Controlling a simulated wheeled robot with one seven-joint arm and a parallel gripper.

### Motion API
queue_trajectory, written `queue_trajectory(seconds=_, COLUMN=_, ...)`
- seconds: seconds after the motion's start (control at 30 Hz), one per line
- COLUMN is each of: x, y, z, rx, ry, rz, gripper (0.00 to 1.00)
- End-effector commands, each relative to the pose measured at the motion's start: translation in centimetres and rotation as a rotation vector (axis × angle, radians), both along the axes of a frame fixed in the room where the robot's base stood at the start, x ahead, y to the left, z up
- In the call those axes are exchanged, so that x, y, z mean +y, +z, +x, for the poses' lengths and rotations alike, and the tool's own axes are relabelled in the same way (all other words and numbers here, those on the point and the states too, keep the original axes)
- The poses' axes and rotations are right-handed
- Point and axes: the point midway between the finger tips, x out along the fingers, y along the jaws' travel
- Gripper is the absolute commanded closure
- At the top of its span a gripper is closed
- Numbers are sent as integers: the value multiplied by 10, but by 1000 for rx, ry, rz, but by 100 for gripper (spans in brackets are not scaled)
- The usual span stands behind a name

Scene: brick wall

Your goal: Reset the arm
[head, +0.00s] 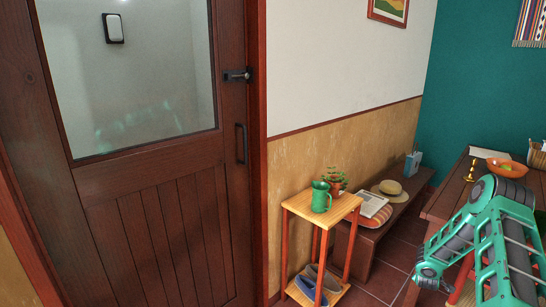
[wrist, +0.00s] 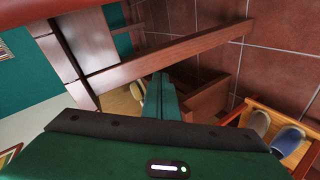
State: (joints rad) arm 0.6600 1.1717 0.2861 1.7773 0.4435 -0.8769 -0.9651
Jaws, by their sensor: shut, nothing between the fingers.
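My gripper (wrist: 158,97) shows in the wrist view as a green body with its two narrow fingers together and nothing between them. It points towards a dark wooden beam and the tiled floor, and the view is strongly tilted. In the head view my green and grey arm is folded at the lower right, in front of the wooden table (head: 452,190). I cannot make out the fingertips clearly there.
A bench (head: 400,205) carries a straw hat (head: 390,189). The table bears an orange bowl (head: 507,168) and a brass candlestick (head: 472,171). A brown door (head: 150,200) is closed at left.

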Motion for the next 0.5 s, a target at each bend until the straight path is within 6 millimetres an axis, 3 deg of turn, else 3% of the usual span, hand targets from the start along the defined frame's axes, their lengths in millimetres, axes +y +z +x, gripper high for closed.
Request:
queue_trajectory(seconds=0.03, x=2, y=21, z=2, rx=6, ry=-3, rz=20, gripper=100)
queue_trajectory(seconds=0.27, x=16, y=91, z=-13, rx=58, ry=-60, rz=138, gripper=100)
queue_trajectory(seconds=0.5, x=39, y=163, z=-49, rx=108, ry=-153, rz=259, gripper=100)
